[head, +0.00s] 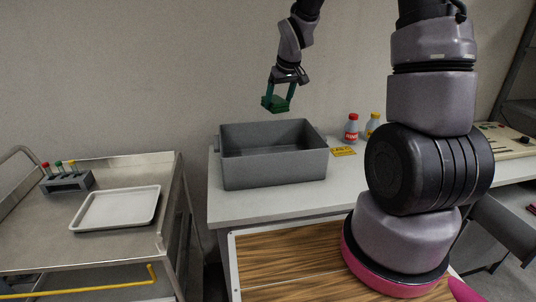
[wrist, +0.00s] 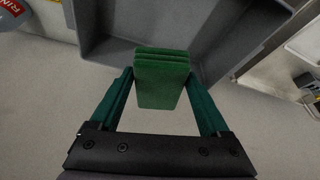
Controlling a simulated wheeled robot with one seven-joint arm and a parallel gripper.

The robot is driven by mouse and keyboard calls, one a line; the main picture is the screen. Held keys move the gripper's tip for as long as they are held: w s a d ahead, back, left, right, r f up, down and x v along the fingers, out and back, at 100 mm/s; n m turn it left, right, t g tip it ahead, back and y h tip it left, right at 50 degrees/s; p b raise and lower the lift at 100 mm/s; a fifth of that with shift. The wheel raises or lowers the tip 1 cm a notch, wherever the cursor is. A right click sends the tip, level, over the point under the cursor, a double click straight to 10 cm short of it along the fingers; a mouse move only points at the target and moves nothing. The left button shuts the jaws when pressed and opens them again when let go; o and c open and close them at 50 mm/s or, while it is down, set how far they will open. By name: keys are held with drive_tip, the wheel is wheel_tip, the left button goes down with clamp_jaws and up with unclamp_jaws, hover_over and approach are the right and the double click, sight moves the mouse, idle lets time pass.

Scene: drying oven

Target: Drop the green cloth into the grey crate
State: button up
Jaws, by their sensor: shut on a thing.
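My gripper (head: 281,94) is shut on the green cloth (head: 274,104), a folded dark green pad. It hangs in the air above and behind the grey crate (head: 275,168) in the head view, clear of its rim. In the wrist view the green cloth (wrist: 162,80) sits between the two green fingers of my gripper (wrist: 163,88). The grey crate (wrist: 103,58) lies beyond it there, with its inside partly in view.
Bottles with a red cap (head: 351,128) and a yellow cap (head: 373,124) and a yellow label (head: 343,151) are right of the crate. A metal cart (head: 30,248) at left holds a white tray (head: 117,209) and a tube rack (head: 67,182). Bench space in front of the crate is clear.

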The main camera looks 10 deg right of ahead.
drive_tip(key=shift+f, duration=2.75)
drive_tip(key=o, duration=1.4)
drive_tip(key=shift+o, duration=0.2)
drive_tip(key=shift+r, duration=0.1)
drive_tip(key=v, duration=1)
drive_tip(key=shift+s+r, duration=0.2)
drive_tip(key=shift+r, duration=0.1)
drive_tip(key=s+d+r+m+t, duration=0.1)
drive_tip(key=s+d+r+m, duration=0.1)
drive_tip(key=s+r, duration=0.6)
drive_tip(key=s+d+r+m+t, duration=0.1)
drive_tip(key=s+r+m, duration=0.4)
drive_tip(key=s, duration=1)
wheel_tip(320, 180, up, 4)
drive_tip(key=shift+s+d+f+t+y, duration=0.2)
drive_tip(key=shift+d+t+y, duration=0.2)
drive_tip(key=shift+d, duration=0.1)
